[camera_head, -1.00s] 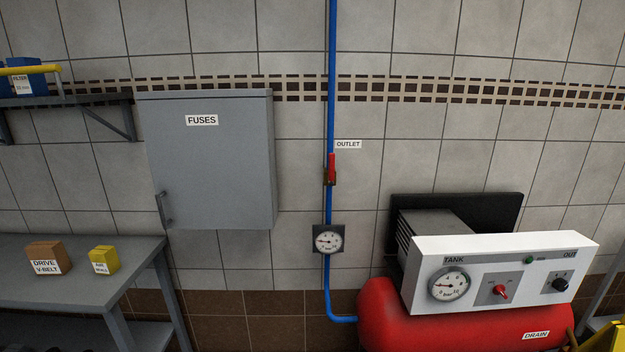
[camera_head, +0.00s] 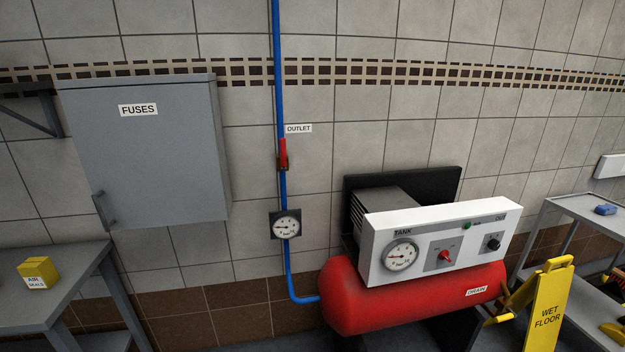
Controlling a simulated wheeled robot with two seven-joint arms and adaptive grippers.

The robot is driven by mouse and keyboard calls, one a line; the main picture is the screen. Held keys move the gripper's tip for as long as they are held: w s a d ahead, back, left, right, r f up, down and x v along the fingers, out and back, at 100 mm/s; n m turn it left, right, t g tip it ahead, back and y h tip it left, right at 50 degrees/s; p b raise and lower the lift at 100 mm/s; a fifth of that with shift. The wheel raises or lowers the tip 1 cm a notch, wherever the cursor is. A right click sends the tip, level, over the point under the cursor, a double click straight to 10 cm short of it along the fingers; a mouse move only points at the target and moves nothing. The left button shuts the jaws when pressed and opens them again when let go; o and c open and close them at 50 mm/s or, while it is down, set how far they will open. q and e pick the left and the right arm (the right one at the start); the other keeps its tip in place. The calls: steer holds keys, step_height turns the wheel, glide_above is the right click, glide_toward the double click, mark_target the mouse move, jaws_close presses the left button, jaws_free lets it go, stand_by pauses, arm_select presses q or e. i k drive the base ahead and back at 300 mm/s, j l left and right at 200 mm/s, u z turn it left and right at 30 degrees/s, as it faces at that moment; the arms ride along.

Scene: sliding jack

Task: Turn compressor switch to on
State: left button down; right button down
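The compressor has a red tank (camera_head: 385,304) and a white control panel (camera_head: 385,226) on top, right of the middle in the head view. A red rotary switch (camera_head: 445,256) sits on a grey plate in the panel's middle. Its pointer is tilted; its labels are too small to read. The tank gauge (camera_head: 402,254) is to its left. A black knob (camera_head: 493,243) is to its right, and a green light or button (camera_head: 466,226) is above. Neither of my grippers is in view.
A yellow wet floor sign (camera_head: 550,306) stands in front of the tank's right end. Grey tables stand left (camera_head: 60,262) and right (camera_head: 572,214). A grey fuse cabinet (camera_head: 150,160) and a blue pipe with a red outlet handle (camera_head: 283,153) are on the wall.

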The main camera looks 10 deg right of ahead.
mark_target(444, 254)
steer(key=z, duration=1.35)
